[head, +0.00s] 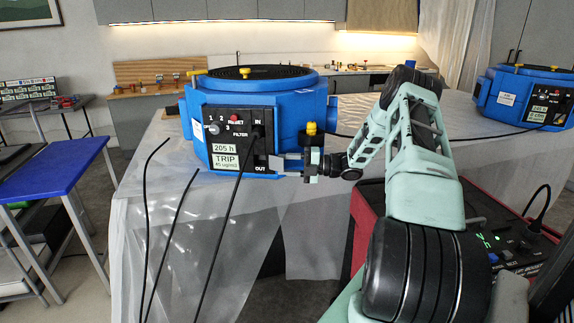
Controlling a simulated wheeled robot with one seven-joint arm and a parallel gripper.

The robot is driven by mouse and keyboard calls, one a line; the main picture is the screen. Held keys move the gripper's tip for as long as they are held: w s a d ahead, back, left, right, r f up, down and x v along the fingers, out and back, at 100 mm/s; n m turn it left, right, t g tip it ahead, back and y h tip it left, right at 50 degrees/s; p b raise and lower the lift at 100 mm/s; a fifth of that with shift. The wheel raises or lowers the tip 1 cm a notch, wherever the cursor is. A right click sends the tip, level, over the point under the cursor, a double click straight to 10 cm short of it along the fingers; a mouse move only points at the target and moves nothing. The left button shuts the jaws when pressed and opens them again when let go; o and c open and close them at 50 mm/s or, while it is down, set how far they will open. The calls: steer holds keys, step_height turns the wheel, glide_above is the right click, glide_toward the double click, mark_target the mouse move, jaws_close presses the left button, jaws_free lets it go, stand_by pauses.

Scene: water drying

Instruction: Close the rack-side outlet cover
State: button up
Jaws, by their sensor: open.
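A blue round-topped unit (228,88) stands on the sheet-covered table. Its black front panel (226,120) carries a red button, a knob, and IN, FILTER and OUT markings. Labels on it read "205 h" and "TRIP". My gripper (284,163) is at the panel's lower right, beside the OUT marking (261,169). It is open, its fingers pointing left toward the panel. I cannot tell whether they touch it. I cannot make out an outlet cover clearly; the gripper may hide part of that area. A black cable (232,210) runs down from the IN side.
Two more black cables hang left of it. A second blue unit (522,97) stands at the right. A red-sided box (363,232) with a black panel lies below my arm. A blue-topped stand (56,170) is at the left. Translucent sheeting (320,235) drapes the table front.

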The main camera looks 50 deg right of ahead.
jaws_close()
